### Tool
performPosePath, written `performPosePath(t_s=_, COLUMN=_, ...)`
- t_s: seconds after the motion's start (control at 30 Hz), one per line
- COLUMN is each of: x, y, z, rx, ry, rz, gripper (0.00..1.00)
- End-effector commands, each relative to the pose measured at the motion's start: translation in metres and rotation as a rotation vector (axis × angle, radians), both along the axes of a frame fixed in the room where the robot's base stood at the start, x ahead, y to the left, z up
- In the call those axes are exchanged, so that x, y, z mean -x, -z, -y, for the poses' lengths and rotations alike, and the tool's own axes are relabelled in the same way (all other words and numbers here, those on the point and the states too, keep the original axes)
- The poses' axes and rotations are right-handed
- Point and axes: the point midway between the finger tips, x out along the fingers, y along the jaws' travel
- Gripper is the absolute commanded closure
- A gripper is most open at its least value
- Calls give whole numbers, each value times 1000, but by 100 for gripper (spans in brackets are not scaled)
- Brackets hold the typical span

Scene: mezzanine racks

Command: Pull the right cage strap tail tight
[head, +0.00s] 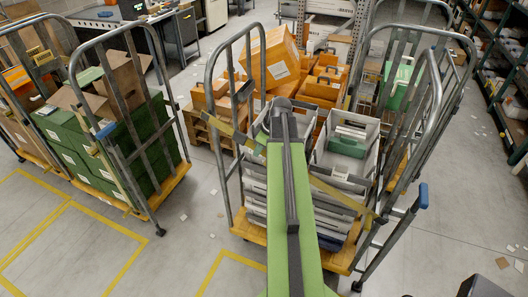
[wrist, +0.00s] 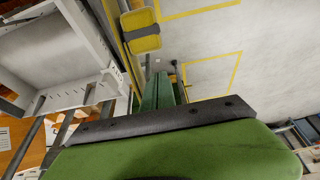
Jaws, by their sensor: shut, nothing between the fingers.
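In the wrist view, a yellow strap piece with a dark band (wrist: 140,42) is up and left of my gripper (wrist: 162,76). I cannot tell whether this piece is the tail. My gripper's green fingers are shut and empty, apart from that piece in the picture. In the head view my arm hides the fingers.
A second cage (head: 118,150) with green boxes stands at the left. Grey crates (wrist: 60,45) are close to my gripper's left in the wrist view. Yellow lines mark the floor (head: 190,240). Shelving (head: 500,70) stands at the far right, with open floor before it.

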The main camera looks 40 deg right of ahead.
Motion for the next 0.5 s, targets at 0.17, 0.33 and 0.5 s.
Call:
performPosePath(t_s=0.17, x=9, y=-50, z=2, rx=-3, ry=2, rz=1, gripper=100)
performPosePath(t_s=0.33, x=22, y=-85, z=8, rx=-3, ry=3, rz=2, gripper=100)
performPosePath(t_s=0.5, x=29, y=-98, z=11, rx=-3, ry=3, rz=2, gripper=100)
